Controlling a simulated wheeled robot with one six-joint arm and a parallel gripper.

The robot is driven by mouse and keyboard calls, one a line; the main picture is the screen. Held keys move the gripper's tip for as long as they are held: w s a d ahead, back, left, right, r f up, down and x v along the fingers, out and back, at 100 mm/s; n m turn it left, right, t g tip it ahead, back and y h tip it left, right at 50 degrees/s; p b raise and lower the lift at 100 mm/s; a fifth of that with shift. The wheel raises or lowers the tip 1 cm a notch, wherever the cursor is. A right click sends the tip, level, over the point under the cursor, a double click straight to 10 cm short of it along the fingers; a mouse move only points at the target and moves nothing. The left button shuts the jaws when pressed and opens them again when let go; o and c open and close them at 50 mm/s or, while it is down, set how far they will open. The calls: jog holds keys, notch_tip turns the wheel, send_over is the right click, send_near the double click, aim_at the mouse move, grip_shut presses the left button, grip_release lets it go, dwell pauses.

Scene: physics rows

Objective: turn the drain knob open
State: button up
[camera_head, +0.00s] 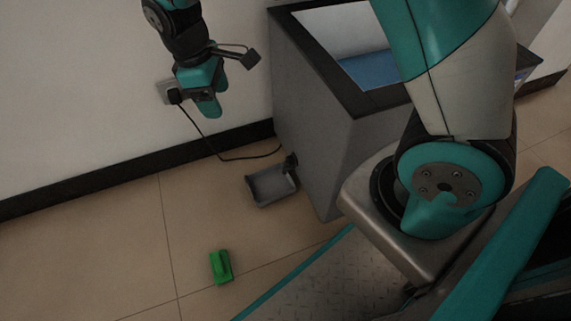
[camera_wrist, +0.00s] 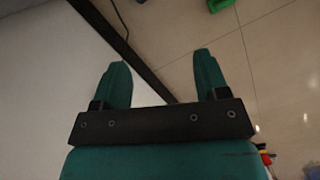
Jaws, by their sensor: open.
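A small dark fitting (camera_head: 290,161), which looks like the drain knob, sits low on the left side of the grey tank (camera_head: 310,125). It is too small and dark to tell how it is turned. My gripper (camera_head: 208,108) hangs in front of the white wall, up and to the left of the fitting and well apart from it. In the wrist view my gripper (camera_wrist: 161,60) has its two teal fingers spread with nothing between them. The fitting cannot be made out in the wrist view.
A grey tray (camera_head: 271,185) lies on the floor below the fitting. A black cable (camera_head: 205,142) runs from the wall socket (camera_head: 168,91) towards the tank. A green block (camera_head: 220,267) lies on the floor, partly visible in the wrist view (camera_wrist: 219,4). Floor around it is clear.

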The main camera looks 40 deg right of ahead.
jog(key=w+d+f+n+h+b, duration=0.1)
jog(key=w+d+f+h, duration=0.1)
jog(key=f, duration=0.6)
jog(key=w+d+f+n+h+b, duration=0.1)
jog(key=w+f+h, duration=0.15)
jog(key=f, duration=0.65)
jog(key=n+g+h+b, duration=0.1)
jog(key=n+h, duration=0.1)
send_near(287, 164)
jog(key=shift+h, duration=0.35)
jog(key=b+x, duration=0.7)
jog(key=x, duration=0.1)
jog(key=shift+w+f, duration=0.1)
jog(key=shift+w, duration=0.1)
jog(key=shift+s+d+f, duration=0.1)
jog(key=shift+d+f, duration=0.3)
jog(key=shift+d, duration=0.1)
jog(key=shift+c, duration=0.5)
jog(key=c, duration=0.8)
jog(key=shift+s+r+t+p, duration=0.15)
jog(key=shift+r+t+p, duration=0.1)
jog(key=shift+t+p, duration=0.5)
jog(key=shift+c, duration=0.2)
jog(key=shift+f+m+t+h+p, duration=0.25)
jog(key=shift+m+t+h+p, duration=0.4)
jog(key=shift+t, duration=0.2)
